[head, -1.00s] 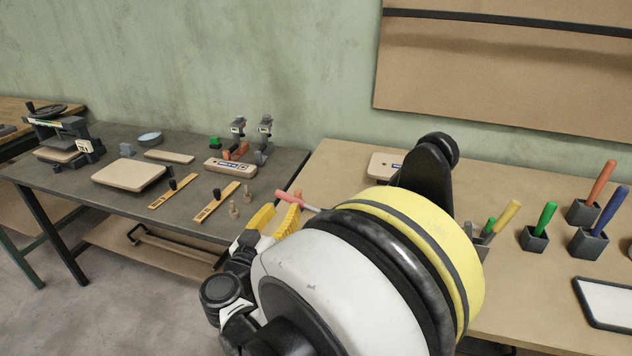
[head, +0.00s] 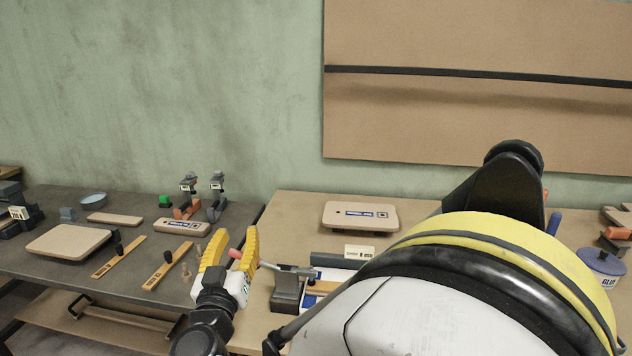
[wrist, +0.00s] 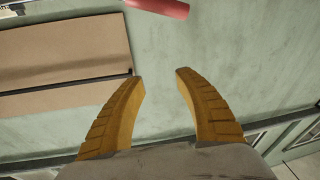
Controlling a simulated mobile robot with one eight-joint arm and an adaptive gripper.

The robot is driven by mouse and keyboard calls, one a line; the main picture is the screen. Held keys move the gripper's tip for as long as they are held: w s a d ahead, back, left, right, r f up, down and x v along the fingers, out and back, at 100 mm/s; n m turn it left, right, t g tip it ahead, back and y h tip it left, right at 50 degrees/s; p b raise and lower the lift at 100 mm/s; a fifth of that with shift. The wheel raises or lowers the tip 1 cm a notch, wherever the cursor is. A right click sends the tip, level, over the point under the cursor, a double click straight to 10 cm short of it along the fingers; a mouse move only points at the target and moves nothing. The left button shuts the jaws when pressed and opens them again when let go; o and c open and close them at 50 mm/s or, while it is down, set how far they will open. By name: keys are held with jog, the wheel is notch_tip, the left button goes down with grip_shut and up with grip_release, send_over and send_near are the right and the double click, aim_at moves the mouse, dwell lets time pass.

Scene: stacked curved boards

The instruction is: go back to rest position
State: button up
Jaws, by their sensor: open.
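My gripper (head: 236,236) has two yellow ribbed fingers. In the head view it is left of centre, pointing up, over the front area where the dark and tan tables meet. In the wrist view my gripper (wrist: 160,73) is open, with nothing between its fingers. A tool's reddish handle (head: 236,253) shows by the fingers in the head view, with its grey shaft running right. A red rod end (wrist: 160,6) shows at the top of the wrist view, beyond the fingertips. My white and yellow arm hides much of the tan table.
The dark table (head: 60,205) on the left holds a beige board (head: 68,242), wooden strips and clamps. The tan table (head: 285,212) holds a labelled beige board (head: 360,216), a grey block (head: 287,291) and a purple glue pot (head: 602,267). A panel hangs on the wall.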

jog(key=d+r+n+g+y, duration=0.35)
jog(key=d+r+y, duration=0.35)
jog(key=d+r, duration=0.35)
jog(key=s+d+f+m+g+h, duration=0.2)
jog(key=s+d+f, duration=0.4)
jog(key=d, duration=0.3)
jog(key=s+d+f+m+g+h, duration=0.1)
jog(key=s+d+f+g+h, duration=0.2)
jog(key=s+d+f, duration=0.4)
jog(key=s+d+f+m+g+h, duration=0.2)
jog(key=s+d+f, duration=0.4)
jog(key=d, duration=0.7)
jog(key=shift+s+d+f+m+g+h, duration=0.15)
jog(key=shift+s+f+m+g+h, duration=0.2)
jog(key=shift+s+g+h, duration=0.55)
